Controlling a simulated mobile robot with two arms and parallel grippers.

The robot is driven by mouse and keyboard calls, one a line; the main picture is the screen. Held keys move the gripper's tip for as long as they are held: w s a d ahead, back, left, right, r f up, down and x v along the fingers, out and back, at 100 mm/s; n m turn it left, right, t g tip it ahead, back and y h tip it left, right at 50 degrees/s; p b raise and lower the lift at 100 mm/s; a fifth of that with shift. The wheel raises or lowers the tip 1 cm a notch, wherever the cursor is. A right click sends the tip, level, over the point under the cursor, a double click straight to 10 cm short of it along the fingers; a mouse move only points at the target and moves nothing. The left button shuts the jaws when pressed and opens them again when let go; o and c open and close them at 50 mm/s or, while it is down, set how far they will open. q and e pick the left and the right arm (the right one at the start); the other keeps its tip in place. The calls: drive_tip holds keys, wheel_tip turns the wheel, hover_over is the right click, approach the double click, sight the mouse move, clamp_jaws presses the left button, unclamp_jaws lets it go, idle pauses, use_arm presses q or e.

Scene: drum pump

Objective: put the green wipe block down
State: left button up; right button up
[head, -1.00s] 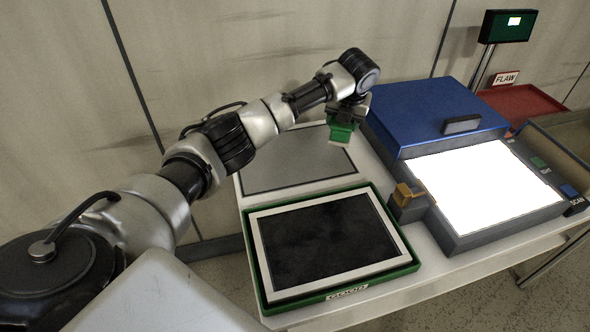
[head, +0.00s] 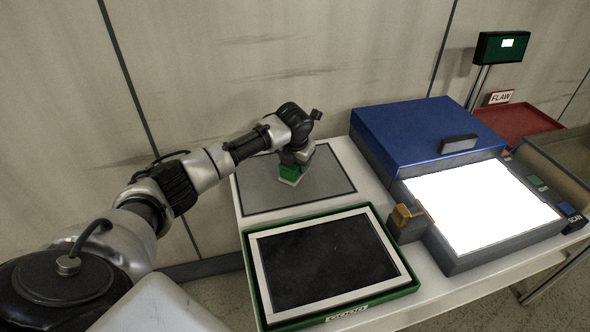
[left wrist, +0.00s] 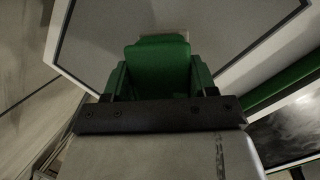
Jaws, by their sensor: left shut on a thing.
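The green wipe block (head: 290,172) has a pale underside and is held low over the grey mat (head: 255,198) at the back left of the table. My left gripper (head: 293,162) is shut on it from above. In the left wrist view the green block (left wrist: 160,65) sits between the fingers of my left gripper (left wrist: 158,88), with the grey mat behind it. I cannot tell whether the block touches the mat. My right gripper is not in view.
A green tray (head: 414,284) with a white-framed dark panel (head: 325,262) stands in front of the mat. To the right are a blue-lidded scanner (head: 420,125) with a bright white bed (head: 480,210), and a small orange-topped block (head: 407,222). A red tray (head: 520,122) stands behind.

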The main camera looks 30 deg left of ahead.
use_arm(q)
wheel_tip(320, 180, down, 4)
drive_tip(key=shift+r, duration=0.1)
drive_tip(key=shift+f, duration=0.2)
drive_tip(key=o, duration=1.2)
drive_tip(key=v, duration=1.2)
drive_tip(key=shift+r, duration=0.15)
